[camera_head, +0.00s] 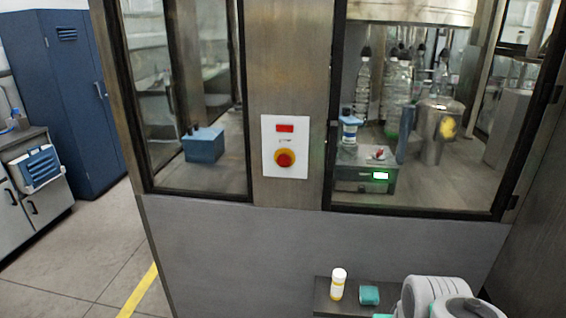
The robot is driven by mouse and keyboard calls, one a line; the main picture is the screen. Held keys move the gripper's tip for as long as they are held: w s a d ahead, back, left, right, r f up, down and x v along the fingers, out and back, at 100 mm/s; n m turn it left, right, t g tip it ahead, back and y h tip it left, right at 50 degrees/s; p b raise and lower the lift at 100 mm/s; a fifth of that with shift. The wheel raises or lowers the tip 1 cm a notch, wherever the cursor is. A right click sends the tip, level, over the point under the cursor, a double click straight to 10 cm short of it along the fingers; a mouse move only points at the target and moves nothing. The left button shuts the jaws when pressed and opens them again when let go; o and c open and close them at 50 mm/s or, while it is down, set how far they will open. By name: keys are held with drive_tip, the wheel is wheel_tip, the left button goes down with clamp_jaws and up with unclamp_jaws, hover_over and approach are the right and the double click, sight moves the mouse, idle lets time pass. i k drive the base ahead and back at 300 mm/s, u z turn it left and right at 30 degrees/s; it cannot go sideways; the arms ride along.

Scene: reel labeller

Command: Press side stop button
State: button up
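The side stop button (285,159) is a red knob on a yellow ring. It sits on a white plate (271,133) with a red label above it. The plate is on the metal post (284,60) between two glass panels of the machine. Nothing covers the button. White and grey rounded links of my own arm show at the bottom right, below and to the right of the button and apart from it. My gripper's fingers are not visible.
A small shelf (322,297) below the machine holds a white bottle with a yellow band (338,284) and a teal block (369,295). Behind glass are a device with a green display (365,178) and several bottles. A blue cabinet (75,90) stands left. The floor (75,240) at left is clear.

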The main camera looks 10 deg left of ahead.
sight(284, 160)
drive_tip(key=u, duration=0.55)
drive_tip(key=k, duration=0.65)
drive_tip(key=u, duration=1.25)
drive_tip(key=i, duration=1.35)
drive_tip(key=z, duration=0.65)
